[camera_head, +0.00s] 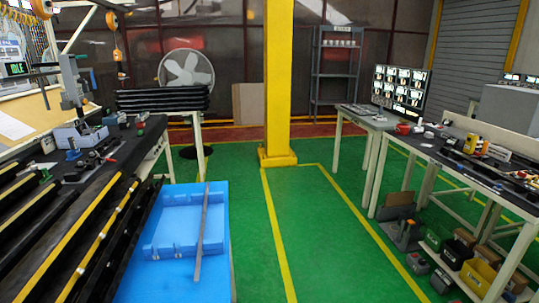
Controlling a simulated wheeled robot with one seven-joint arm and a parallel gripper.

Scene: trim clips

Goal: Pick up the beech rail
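A long, thin, grey-brown bar (203,228) lies over the right part of a blue tray (150,250). Its far end reaches past the tray's back wall and its near end lies over the blue surface in front. It is the only loose rail-like piece I make out on the blue surface; its colour is dull, so I cannot tell for sure that it is beech. Nothing is holding it. My gripper is not in view.
A dark workbench (130,150) with fixtures and yellow-edged black rails stands at left. A yellow pillar (278,80) stands mid-back. The green floor (325,240) between is clear.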

